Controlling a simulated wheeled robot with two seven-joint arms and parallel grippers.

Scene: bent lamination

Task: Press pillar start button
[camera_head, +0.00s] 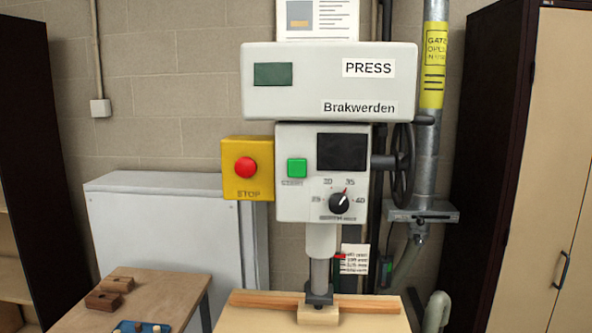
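The press (260,102) stands in the middle of the head view, a light grey machine labelled PRESS and Brakwerden. Its green start button (297,168) is a square on the left of the control panel (290,206). Nothing covers the button. A yellow box with a red stop button (246,167) is fixed just left of the panel. A black dial (339,203) and a dark screen (341,152) are on the panel to the right. Neither of my grippers is in view.
Under the press ram (319,272), a wooden strip (262,300) lies on the table (250,320). A small wooden table (175,290) with brown blocks (104,300) stands at lower left. Dark cabinets flank both sides. A handwheel (403,165) and a grey pipe (432,140) are right of the press.

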